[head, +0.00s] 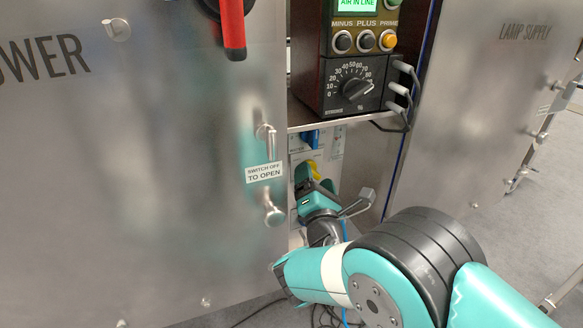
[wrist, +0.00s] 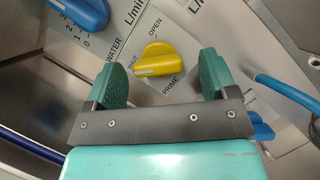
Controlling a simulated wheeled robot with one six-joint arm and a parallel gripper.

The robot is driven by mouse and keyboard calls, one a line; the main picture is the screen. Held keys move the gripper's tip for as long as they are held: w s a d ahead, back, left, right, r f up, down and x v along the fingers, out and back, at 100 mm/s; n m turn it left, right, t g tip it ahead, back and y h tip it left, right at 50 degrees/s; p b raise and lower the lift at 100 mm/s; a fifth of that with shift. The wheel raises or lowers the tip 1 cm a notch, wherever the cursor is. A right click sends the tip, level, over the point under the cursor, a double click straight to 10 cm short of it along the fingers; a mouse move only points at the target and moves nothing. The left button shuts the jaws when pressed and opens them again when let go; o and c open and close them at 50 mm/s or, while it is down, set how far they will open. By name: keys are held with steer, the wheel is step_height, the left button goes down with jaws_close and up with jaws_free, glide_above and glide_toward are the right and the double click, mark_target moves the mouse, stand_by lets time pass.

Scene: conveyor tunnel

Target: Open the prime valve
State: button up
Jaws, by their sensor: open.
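The prime valve is a yellow knob (wrist: 160,57) on a light panel, with the words OPEN, SHUT and PRIME around it in the wrist view. Its white line runs roughly sideways, with its left end by SHUT. My gripper (wrist: 164,72) is open, one teal finger on each side of the knob in the picture. I see no clear contact, and the exact depth is hard to judge. In the head view the yellow knob (head: 314,170) shows partly, just beyond my gripper (head: 317,186).
A blue WATER knob (wrist: 86,10) is at the upper left, another blue knob (wrist: 262,128) right of my gripper, near a blue hose (wrist: 290,92). A cabinet door (head: 150,170) stands left of the opening, a steel panel (head: 470,110) right. A control box (head: 355,85) sits above.

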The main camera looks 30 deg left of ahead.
steer(key=shift+w+a+r, duration=0.15)
steer(key=shift+w+a, duration=0.05)
steer(key=shift+w, duration=0.3)
steer(key=shift+a, duration=0.1)
steer(key=shift+s+a, duration=0.15)
steer(key=shift+a, duration=0.05)
steer(key=c, duration=0.9)
steer(key=shift+c, duration=0.2)
